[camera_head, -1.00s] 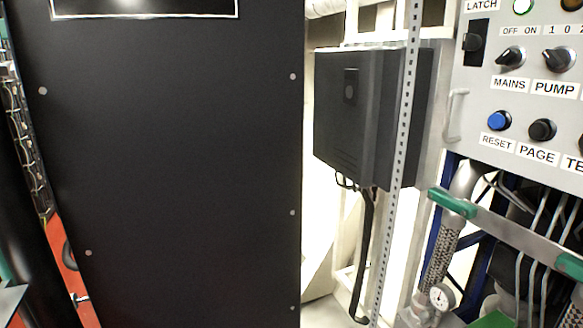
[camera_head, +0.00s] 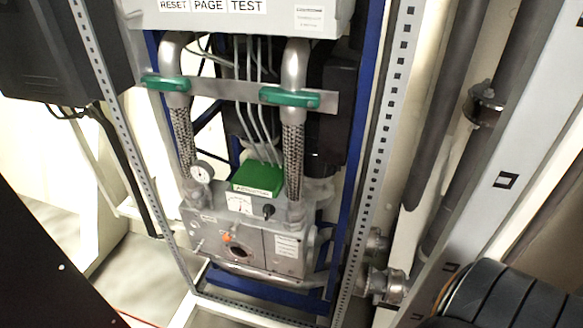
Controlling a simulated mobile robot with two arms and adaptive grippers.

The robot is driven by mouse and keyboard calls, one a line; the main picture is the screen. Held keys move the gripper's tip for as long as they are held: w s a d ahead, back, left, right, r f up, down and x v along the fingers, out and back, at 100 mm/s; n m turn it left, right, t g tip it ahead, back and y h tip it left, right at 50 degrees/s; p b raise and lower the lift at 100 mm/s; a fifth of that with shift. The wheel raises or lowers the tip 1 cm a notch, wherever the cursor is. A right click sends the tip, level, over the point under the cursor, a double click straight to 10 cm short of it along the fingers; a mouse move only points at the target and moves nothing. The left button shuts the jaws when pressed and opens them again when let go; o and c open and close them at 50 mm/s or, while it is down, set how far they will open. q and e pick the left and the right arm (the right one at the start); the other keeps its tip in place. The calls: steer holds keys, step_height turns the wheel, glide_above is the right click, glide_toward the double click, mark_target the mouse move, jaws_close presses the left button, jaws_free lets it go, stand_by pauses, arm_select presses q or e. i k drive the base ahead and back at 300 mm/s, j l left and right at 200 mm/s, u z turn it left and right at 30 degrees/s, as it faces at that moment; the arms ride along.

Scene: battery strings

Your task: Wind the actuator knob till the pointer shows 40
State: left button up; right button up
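A grey unit (camera_head: 285,232) with a green top cover (camera_head: 258,178) stands low in the rack, in the middle of the head view. Its front carries a white scale (camera_head: 239,203) with a pointer, too small to read. A small black knob (camera_head: 268,211) sits just right of the scale. I cannot tell for certain whether this is the actuator knob. Neither of my grippers is in view, and nothing touches the unit.
Two braided hoses (camera_head: 293,160) with green clamps (camera_head: 290,97) rise above the unit, beside a round gauge (camera_head: 201,172). Perforated posts (camera_head: 373,170) flank it. A dark panel (camera_head: 30,265) fills the lower left. A ribbed black object (camera_head: 505,298) lies lower right.

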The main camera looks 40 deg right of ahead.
mark_target(268, 210)
steer(key=z, duration=0.95)
